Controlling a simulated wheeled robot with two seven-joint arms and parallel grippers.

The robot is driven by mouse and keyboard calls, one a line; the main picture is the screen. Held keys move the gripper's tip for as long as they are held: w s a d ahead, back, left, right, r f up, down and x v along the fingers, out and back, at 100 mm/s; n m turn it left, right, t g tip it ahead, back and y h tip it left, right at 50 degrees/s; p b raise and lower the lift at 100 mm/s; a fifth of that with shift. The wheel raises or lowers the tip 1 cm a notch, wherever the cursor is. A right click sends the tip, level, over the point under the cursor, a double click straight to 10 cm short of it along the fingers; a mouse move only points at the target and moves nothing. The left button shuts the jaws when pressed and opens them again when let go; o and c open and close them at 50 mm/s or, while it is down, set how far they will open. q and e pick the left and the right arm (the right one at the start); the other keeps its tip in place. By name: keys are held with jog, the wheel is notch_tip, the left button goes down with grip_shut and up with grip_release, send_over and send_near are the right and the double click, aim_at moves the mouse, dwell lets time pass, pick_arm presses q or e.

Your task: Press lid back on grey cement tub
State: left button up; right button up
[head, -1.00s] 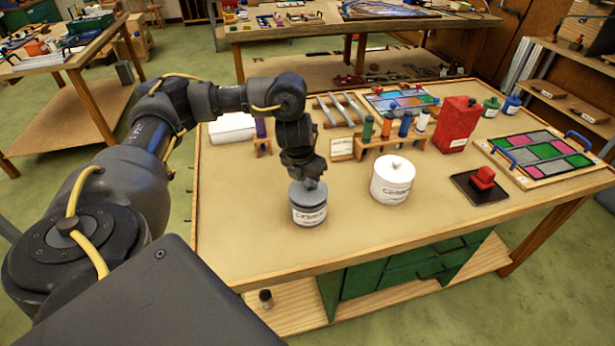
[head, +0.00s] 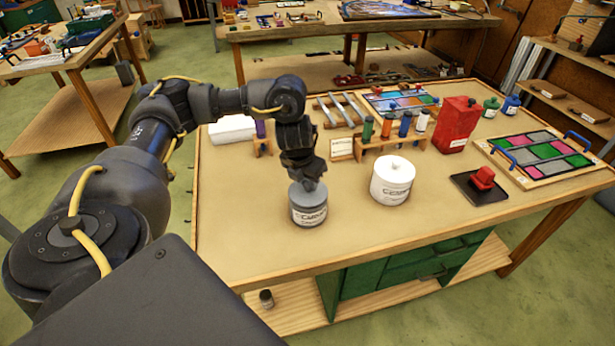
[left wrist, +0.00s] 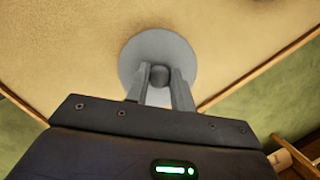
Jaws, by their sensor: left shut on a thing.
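The grey cement tub (head: 309,213) stands upright on the bench, with a label on its front. Its grey lid (head: 298,191) sits on top of the tub; whether it is fully seated all round I cannot tell. My left gripper (head: 309,182) points down over the tub, its fingers shut on the lid's knob. In the left wrist view the round lid (left wrist: 150,50) shows from above, with the dark knob (left wrist: 159,75) between the two fingers of the gripper (left wrist: 160,82). The tub's body is hidden there under the lid. My right gripper is not in view.
A white lidded tub (head: 391,184) stands to the right of the grey one. Behind are a wooden rack of bottles (head: 390,142) and a red can (head: 455,124). A red block on a dark pad (head: 478,187) lies further right. The bench front (head: 255,250) is clear.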

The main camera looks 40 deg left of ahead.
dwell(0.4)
pick_arm(q)
jog(key=o, duration=1)
jog(key=shift+o, duration=0.2)
jog(key=shift+f+b, duration=0.65)
jog(key=shift+f, duration=0.35)
jog(key=shift+s+r+p, duration=0.1)
jog(key=shift+r+p, duration=0.1)
jog(key=shift+p, duration=0.15)
dwell(1.0)
jog(key=shift+o, duration=0.4)
jog(key=o, duration=0.6)
